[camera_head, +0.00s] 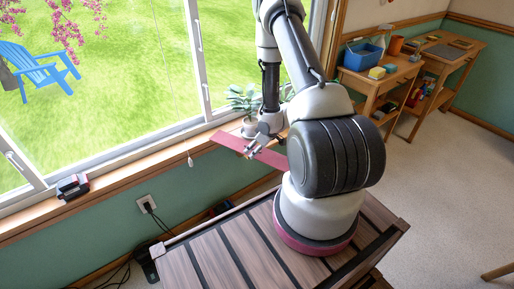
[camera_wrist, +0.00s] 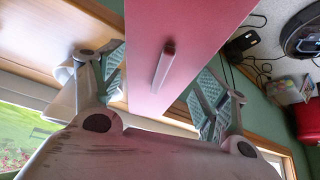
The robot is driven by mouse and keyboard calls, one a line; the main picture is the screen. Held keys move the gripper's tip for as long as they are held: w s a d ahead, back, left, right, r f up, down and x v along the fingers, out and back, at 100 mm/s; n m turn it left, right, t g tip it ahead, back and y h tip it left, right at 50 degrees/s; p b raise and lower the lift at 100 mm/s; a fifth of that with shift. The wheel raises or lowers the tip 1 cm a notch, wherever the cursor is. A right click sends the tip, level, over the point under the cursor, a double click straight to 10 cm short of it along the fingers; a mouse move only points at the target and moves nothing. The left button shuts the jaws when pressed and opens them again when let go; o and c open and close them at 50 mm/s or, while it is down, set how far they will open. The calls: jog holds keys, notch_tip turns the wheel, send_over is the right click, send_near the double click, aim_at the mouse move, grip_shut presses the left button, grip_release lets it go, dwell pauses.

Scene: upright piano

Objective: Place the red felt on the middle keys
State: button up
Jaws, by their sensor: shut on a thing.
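The red felt (camera_head: 228,141) is a long flat red strip. My gripper (camera_head: 262,146) holds it in the air near the window sill, with part of the strip reaching out to the left and part to the right. In the wrist view the felt (camera_wrist: 190,30) looks pink and runs between the two fingers of my gripper (camera_wrist: 160,82). A short rod-like grip (camera_wrist: 163,66) stands on the felt between the finger pads. Contact of the pads with it is hard to see. The piano and its keys are not visible in either view.
A potted plant (camera_head: 247,103) stands on the window sill (camera_head: 120,176), close behind my gripper. Wooden desks (camera_head: 384,80) with a blue bin (camera_head: 362,57) stand at the back right. Open floor (camera_head: 450,190) lies at right.

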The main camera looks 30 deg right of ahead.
jog(key=shift+f, duration=0.3)
jog(key=shift+f, duration=0.15)
jog(key=o, duration=0.9)
